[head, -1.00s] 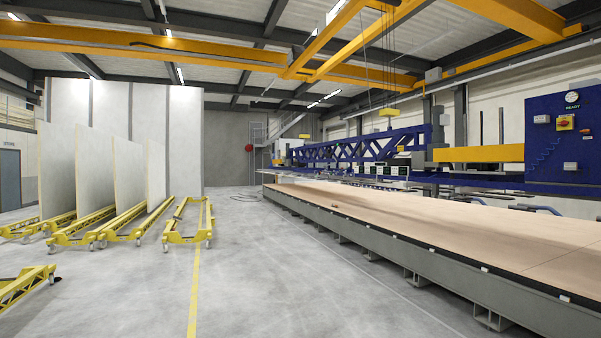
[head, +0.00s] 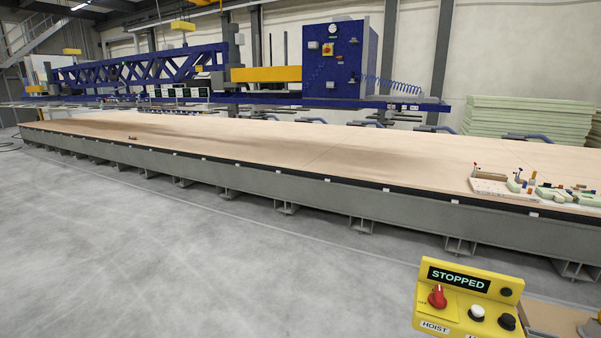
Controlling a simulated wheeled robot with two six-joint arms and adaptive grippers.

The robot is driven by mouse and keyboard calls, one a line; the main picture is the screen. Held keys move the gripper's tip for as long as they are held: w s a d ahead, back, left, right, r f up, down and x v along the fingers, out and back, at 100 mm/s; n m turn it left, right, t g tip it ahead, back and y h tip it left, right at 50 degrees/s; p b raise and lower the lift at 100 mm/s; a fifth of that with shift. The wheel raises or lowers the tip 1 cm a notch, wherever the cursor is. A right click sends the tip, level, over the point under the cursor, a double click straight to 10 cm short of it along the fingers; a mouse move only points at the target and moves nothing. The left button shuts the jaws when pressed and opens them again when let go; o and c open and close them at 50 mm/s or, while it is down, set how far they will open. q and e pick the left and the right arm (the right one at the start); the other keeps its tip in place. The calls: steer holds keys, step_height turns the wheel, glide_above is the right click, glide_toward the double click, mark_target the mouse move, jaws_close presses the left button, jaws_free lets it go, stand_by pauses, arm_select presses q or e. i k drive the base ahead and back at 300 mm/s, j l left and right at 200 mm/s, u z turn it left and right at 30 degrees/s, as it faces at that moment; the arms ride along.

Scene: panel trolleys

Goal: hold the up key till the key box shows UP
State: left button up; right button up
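The yellow key box (head: 468,300) is at the lower right of the head view, cut off by the bottom edge. Its display (head: 459,279) reads STOPPED. Below it are a red rotary knob (head: 437,297), a white key (head: 477,314) and a black key (head: 507,322). The label HOIST (head: 434,327) shows under the knob. A label by the keys is cut off, so I cannot tell which is the up key. Neither of my grippers is in view.
A long table (head: 250,180) with a tan top crosses the view behind the box. Small blocks and tools lie on its right end. A blue machine cabinet (head: 341,60) and pale green stacked boards (head: 525,115) stand beyond. Grey floor (head: 220,270) in front is clear.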

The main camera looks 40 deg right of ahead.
mark_target(477, 311)
steer(key=z, duration=2.5)
